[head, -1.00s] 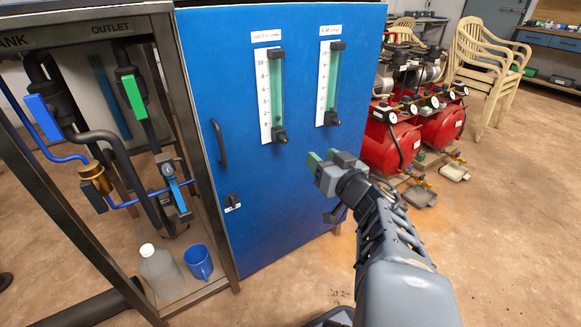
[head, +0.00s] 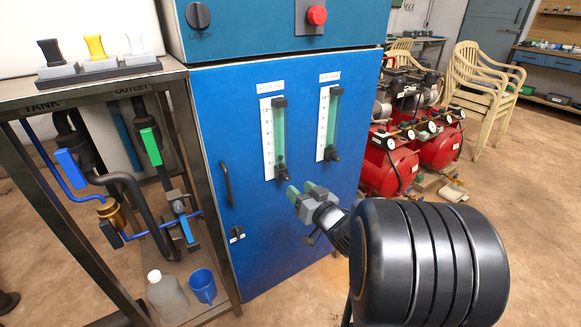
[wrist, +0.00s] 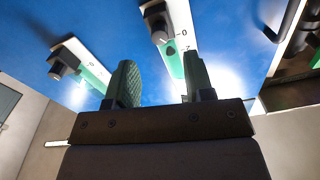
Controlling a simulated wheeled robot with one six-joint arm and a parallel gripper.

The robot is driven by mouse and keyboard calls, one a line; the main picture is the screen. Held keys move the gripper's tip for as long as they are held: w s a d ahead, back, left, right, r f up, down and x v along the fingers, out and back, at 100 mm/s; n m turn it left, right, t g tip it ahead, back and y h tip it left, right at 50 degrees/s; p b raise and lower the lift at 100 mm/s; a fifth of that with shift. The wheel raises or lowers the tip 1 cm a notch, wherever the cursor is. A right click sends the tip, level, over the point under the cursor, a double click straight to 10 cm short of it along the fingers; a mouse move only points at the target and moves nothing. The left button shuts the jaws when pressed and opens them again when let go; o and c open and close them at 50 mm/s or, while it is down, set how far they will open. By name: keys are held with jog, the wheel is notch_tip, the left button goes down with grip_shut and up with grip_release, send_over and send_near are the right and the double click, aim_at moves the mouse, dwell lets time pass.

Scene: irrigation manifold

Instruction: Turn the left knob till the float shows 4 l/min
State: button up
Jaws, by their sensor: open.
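The left flow meter (head: 268,135) is a clear green tube with a white scale on the blue cabinet door. Its dark left knob (head: 283,174) sits at the tube's foot. In the wrist view, the left knob (wrist: 158,28) lies beyond the gap between the fingers (wrist: 160,82), with the right knob (wrist: 62,65) off to the left.
The right flow meter (head: 328,122) with its own knob is close by on the door. A door handle (head: 226,184) is to the left, with a small latch (head: 236,234) below. A pipe rack (head: 110,200) stands left and red compressors (head: 390,165) stand right.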

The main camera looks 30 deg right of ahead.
aim_at(288, 179)
jog(key=shift+w+a+r+p, duration=0.1)
jog(key=shift+w+r+p, duration=0.15)
jog(key=shift+w+p, duration=0.15)
jog(key=w, duration=0.3)
jog(key=shift+w+a+f+p, duration=0.2)
jog(key=shift+w+f+p, duration=0.1)
jog(key=shift+f+p, duration=0.1)
jog(key=shift+w+r, duration=0.1)
jog(key=shift+w, duration=0.55)
jog(key=shift+c, duration=0.4)
